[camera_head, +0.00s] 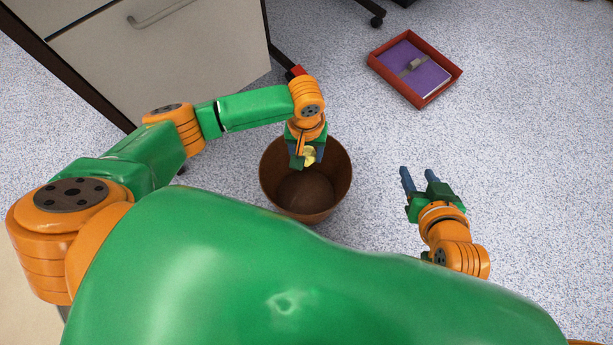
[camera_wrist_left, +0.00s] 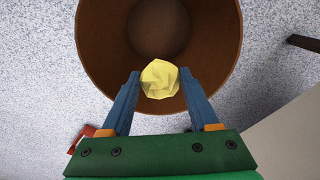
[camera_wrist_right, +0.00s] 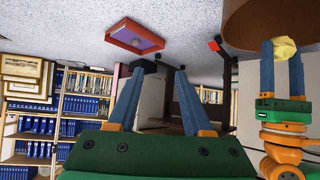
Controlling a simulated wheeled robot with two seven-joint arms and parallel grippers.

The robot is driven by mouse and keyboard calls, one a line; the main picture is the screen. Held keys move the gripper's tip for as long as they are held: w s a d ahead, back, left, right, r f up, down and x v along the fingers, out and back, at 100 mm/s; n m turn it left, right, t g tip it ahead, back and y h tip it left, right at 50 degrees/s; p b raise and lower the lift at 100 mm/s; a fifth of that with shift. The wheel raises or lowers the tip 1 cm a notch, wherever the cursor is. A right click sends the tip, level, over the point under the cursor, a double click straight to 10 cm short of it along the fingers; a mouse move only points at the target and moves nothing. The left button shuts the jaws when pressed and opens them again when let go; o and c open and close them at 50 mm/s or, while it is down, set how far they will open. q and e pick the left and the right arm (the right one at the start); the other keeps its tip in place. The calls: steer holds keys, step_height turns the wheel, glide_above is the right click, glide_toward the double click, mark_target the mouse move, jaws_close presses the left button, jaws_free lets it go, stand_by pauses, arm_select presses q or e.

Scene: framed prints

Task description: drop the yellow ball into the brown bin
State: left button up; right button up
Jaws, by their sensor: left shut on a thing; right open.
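The yellow ball (camera_head: 310,156), crumpled like paper, is held between the fingertips of my left gripper (camera_head: 308,157). In the left wrist view the ball (camera_wrist_left: 160,79) sits between the two blue fingers of the left gripper (camera_wrist_left: 160,88), over the near part of the bin's opening. The brown bin (camera_head: 276,190) is round and open at the top, and its visible floor looks empty. In the left wrist view the bin (camera_wrist_left: 95,45) lies beyond the ball. My right gripper (camera_head: 418,182) is open and empty, to the right of the bin.
A red tray (camera_head: 433,95) with a purple item lies on the speckled floor at the upper right. A pale drawer cabinet (camera_head: 160,60) stands at the upper left. Bookshelves (camera_wrist_right: 85,105) show in the right wrist view. The floor between bin and tray is clear.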

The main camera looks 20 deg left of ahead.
arm_select(q)
steer(key=shift+f+b, duration=0.75)
steer(key=shift+b, duration=0.2)
arm_select(e)
steer(key=w+a+r+t+y, duration=0.1)
steer(key=w+r+t, duration=0.1)
steer(key=r+t, duration=0.3)
steer(key=w+a+r+t+y, duration=0.1)
steer(key=w+a+r+t, duration=0.15)
steer(key=r, duration=0.45)
arm_select(q)
steer(key=shift+f+b, duration=0.3)
steer(key=shift+b, duration=0.1)
steer(key=shift+f+b, duration=0.25)
steer(key=shift+b, duration=0.2)
arm_select(e)
steer(key=s+r+n+t+y, duration=0.1)
steer(key=s+r+t+y, duration=0.2)
steer(key=r+t, duration=0.4)
step_height(320, 180, up, 5)
steer(key=shift+s+f+n+y, duration=0.15)
steer(key=shift+s+n+y, duration=0.15)
steer(key=shift+s, duration=0.1)
steer(key=shift+d, duration=0.1)
arm_select(q)
steer(key=o, duration=1.4)
